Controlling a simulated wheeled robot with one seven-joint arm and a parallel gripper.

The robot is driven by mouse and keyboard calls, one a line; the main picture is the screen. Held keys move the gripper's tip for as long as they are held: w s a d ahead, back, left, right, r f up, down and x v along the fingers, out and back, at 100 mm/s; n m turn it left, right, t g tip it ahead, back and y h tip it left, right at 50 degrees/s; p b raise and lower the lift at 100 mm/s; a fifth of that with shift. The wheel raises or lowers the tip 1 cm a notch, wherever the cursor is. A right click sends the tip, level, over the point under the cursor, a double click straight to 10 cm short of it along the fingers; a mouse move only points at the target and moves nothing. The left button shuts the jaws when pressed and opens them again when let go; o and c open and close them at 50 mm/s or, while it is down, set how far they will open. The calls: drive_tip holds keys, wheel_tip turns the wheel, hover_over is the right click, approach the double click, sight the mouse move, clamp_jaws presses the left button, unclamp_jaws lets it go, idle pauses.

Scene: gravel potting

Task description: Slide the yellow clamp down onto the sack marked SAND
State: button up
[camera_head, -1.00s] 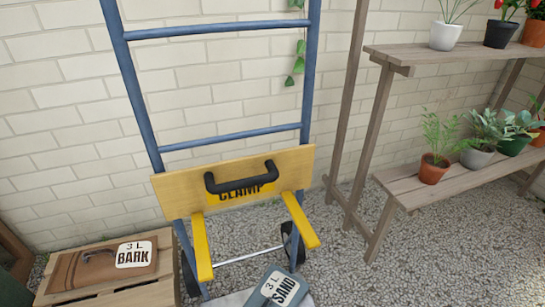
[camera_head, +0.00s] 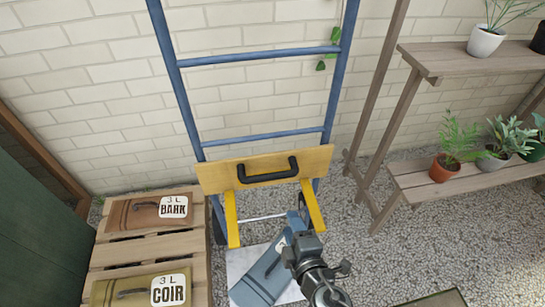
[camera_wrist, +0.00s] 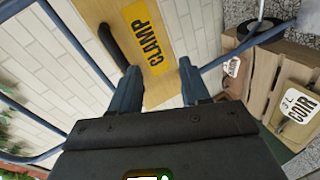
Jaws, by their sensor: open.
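The clamp (camera_head: 220,178) is a wooden board with a black handle (camera_head: 267,172) and two yellow arms (camera_head: 232,220) reaching forward. It sits across the blue hand truck, above the blue-grey sack (camera_head: 262,278) on the truck's base plate. The sack's white label is mostly hidden behind my arm. In the wrist view the clamp's yellow CLAMP label (camera_wrist: 148,38) and the handle (camera_wrist: 112,45) lie just beyond my fingers. My gripper (camera_wrist: 157,78) is open and empty, apart from the handle. In the head view my gripper (camera_head: 303,240) is over the sack's right side, below the board.
The blue hand truck frame (camera_head: 260,58) leans near the brick wall. Left, a pallet (camera_head: 125,250) carries the BARK (camera_head: 145,212) and COIR (camera_head: 130,292) sacks. Right, a wooden plant shelf (camera_head: 430,178) stands on gravel. Open gravel lies between truck and shelf.

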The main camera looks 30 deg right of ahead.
drive_tip(key=n+t+h+p, duration=0.1)
drive_tip(key=p, duration=0.1)
approach(273, 179)
drive_tip(key=w, duration=0.3)
drive_tip(key=x, duration=0.8)
drive_tip(key=shift+s+d+f, duration=0.1)
drive_tip(key=shift+d+f, duration=0.15)
drive_tip(key=shift+d, duration=0.15)
clamp_jaws()
